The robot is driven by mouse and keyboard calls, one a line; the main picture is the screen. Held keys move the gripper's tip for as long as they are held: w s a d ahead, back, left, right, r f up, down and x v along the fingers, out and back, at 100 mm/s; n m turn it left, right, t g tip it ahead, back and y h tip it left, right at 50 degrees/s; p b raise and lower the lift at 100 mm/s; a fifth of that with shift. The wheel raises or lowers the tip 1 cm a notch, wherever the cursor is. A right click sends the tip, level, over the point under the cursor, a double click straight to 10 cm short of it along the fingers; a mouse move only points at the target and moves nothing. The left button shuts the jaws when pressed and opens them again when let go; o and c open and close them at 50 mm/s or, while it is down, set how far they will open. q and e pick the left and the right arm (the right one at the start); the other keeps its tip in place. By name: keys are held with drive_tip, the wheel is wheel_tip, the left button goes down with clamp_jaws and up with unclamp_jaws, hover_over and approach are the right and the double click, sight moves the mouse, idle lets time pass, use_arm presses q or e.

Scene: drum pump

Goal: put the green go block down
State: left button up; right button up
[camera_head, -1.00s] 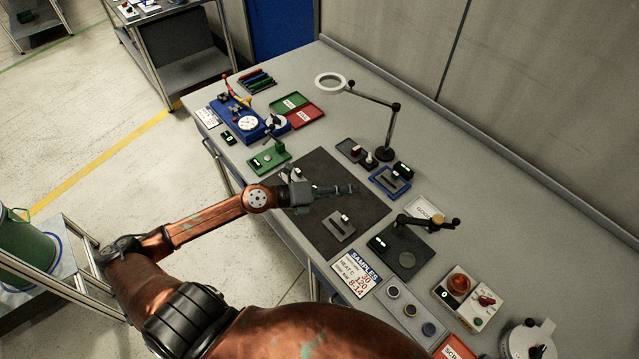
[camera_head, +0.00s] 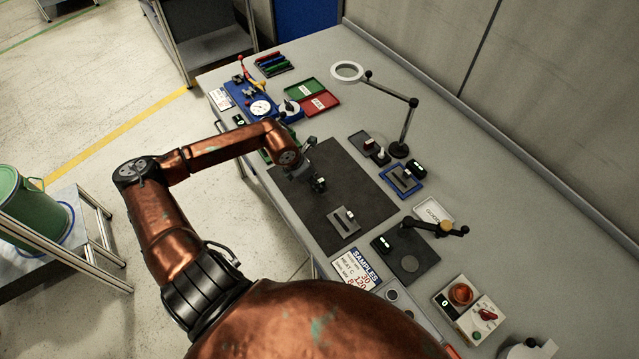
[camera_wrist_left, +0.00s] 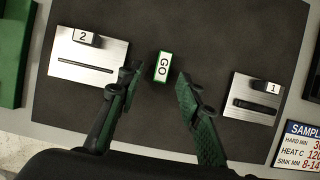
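The green go block (camera_wrist_left: 162,66), with a white face reading GO, is on the dark mat (camera_wrist_left: 205,30) in the left wrist view. It is between and slightly beyond the tips of my left gripper (camera_wrist_left: 157,80). The fingers are spread, with a visible gap on each side of the block. In the head view my left gripper (camera_head: 318,184) points down over the mat (camera_head: 350,178), and the block is too small to make out clearly there. My right gripper is not in view.
A slotted metal plate with block 2 (camera_wrist_left: 85,62) is left of the go block, and a plate with block 1 (camera_wrist_left: 252,98) is right. The samples card (camera_head: 357,268), a black scale (camera_head: 405,250), a blue-framed stand (camera_head: 402,180) and a magnifier lamp (camera_head: 408,125) surround the mat.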

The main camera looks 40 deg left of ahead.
use_arm(q)
drive_tip(key=shift+x, duration=1)
clamp_jaws()
